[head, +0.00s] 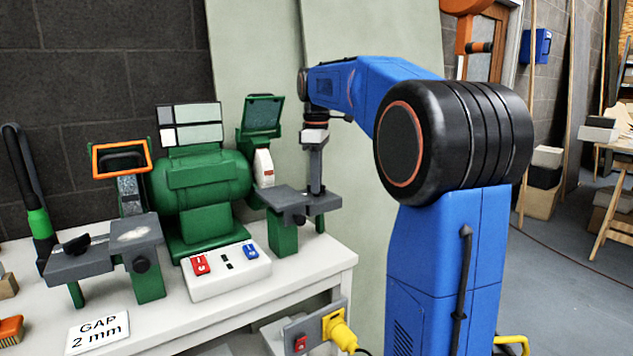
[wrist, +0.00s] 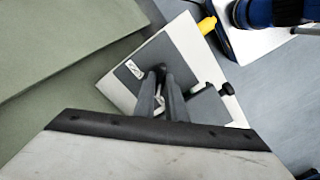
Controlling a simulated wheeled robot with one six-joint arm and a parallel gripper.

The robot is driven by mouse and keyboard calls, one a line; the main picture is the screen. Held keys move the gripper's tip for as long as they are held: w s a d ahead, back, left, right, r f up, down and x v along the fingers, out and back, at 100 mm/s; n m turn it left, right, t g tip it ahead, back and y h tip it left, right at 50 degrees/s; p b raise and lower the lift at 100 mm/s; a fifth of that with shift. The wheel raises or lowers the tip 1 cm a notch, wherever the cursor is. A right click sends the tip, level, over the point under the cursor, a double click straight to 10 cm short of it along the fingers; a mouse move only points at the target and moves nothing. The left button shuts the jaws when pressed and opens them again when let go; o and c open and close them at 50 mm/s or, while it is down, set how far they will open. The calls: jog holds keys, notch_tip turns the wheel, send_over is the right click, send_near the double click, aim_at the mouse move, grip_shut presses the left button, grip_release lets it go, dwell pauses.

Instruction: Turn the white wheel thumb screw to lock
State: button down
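The white wheel (head: 264,163) stands on the right side of the green bench grinder (head: 200,188), under a raised green shield. A grey tool rest (head: 290,199) sits in front of it. A black thumb screw (head: 298,219) shows at the rest's front edge; a black knob (wrist: 227,88) also sticks out at the right in the wrist view. My gripper (head: 316,188) points down at the right end of this rest. In the wrist view, its two grey fingers (wrist: 161,82) reach a dark part beside a dark plate; whether they grip it is hidden.
The left wheel has its own rest (head: 110,248) and orange-framed shield. A switch box (head: 228,272) and a "GAP 2 mm" card (head: 98,332) lie on the white bench. A yellow plug (head: 340,330) hangs below its edge. A pale green panel stands behind my arm.

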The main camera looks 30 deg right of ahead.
jog(key=shift+m, duration=0.3)
jog(key=m, duration=1)
jog(key=shift+m, duration=0.3)
jog(key=m, duration=0.6)
jog(key=shift+r+m, duration=0.1)
jog(key=shift+m, duration=0.2)
dwell(0.3)
jog(key=c, duration=1.8)
grip_release()
